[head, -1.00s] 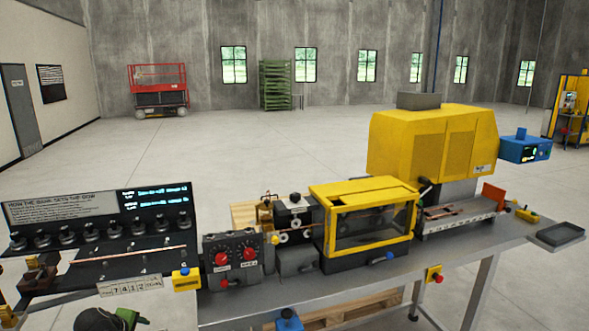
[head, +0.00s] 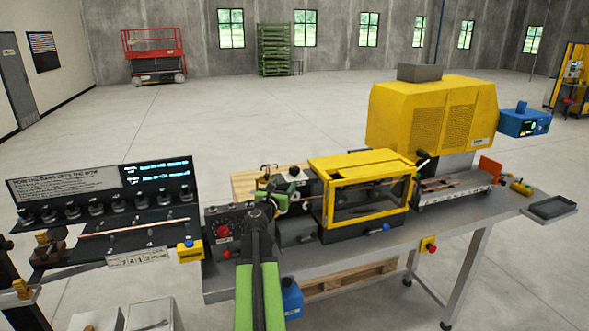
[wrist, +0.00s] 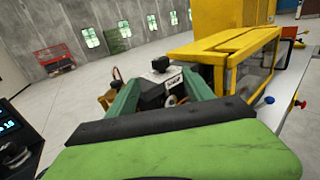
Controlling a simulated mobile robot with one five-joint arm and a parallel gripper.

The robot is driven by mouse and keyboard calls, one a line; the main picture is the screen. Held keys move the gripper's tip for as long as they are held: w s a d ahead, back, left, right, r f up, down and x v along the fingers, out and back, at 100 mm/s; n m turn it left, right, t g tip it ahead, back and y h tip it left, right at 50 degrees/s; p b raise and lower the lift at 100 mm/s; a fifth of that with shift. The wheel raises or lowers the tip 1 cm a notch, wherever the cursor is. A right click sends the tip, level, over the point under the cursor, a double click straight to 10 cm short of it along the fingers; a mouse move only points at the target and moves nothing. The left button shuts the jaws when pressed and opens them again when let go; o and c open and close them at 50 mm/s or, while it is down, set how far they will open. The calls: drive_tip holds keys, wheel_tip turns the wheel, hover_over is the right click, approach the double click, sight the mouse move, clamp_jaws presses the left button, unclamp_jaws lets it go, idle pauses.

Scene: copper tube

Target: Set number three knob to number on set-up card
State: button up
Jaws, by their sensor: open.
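A row of several black knobs (head: 96,208) lines the dark panel at the left; I cannot tell which one is number three. A small white card (head: 137,259) on the panel's front edge carries large digits that look like 7 4 1 2. My gripper (head: 287,196) is open and empty, with green fingers, in front of the roller unit right of the control box, well away from the knob row. In the wrist view, the gripper's fingers (wrist: 158,88) stand apart on either side of the dark roller unit (wrist: 165,85).
A control box with a red dial (head: 223,230) stands left of my arm, which hides part of it. The yellow guarded machine (head: 363,165) and tall yellow press (head: 430,118) stand to the right. A copper tube (head: 135,228) lies on the panel. A blue box (head: 291,300) is below the bench edge.

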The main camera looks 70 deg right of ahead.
sight(295, 167)
drive_tip(key=d, duration=1)
drive_tip(key=w+d, duration=0.1)
drive_tip(key=d, duration=0.3)
drive_tip(key=shift+d, duration=0.4)
drive_tip(key=c, duration=1.2)
drive_tip(key=shift+d, duration=0.45)
clamp_jaws()
drive_tip(key=shift+a, duration=0.35)
drive_tip(key=shift+a+f, duration=0.1)
drive_tip(key=shift+f, duration=0.05)
drive_tip(key=shift+s+n+t, duration=0.1)
drive_tip(key=shift+n+t, duration=0.2)
drive_tip(key=shift+t, duration=0.1)
